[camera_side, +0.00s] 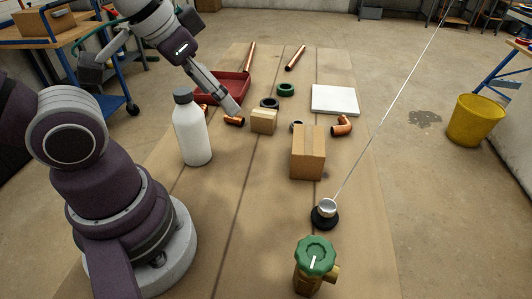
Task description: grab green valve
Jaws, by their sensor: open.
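The green valve (315,257) stands at the near end of the table. It has a green round handwheel on top and a brass body with a side outlet pointing right. My gripper (236,112) is far from it, toward the back left of the table. It points down beside a small cardboard box and over a copper fitting (235,121). The fingers are small and partly turned away in this view. The gripper is open, and I see nothing held in it.
A cardboard box (307,155) and a black-based post (325,214) with a thin rod stand between my gripper and the valve. A white bottle (191,130) stands left. A small box (263,121), rings, copper elbow (342,126) and red tray (230,88) lie farther back.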

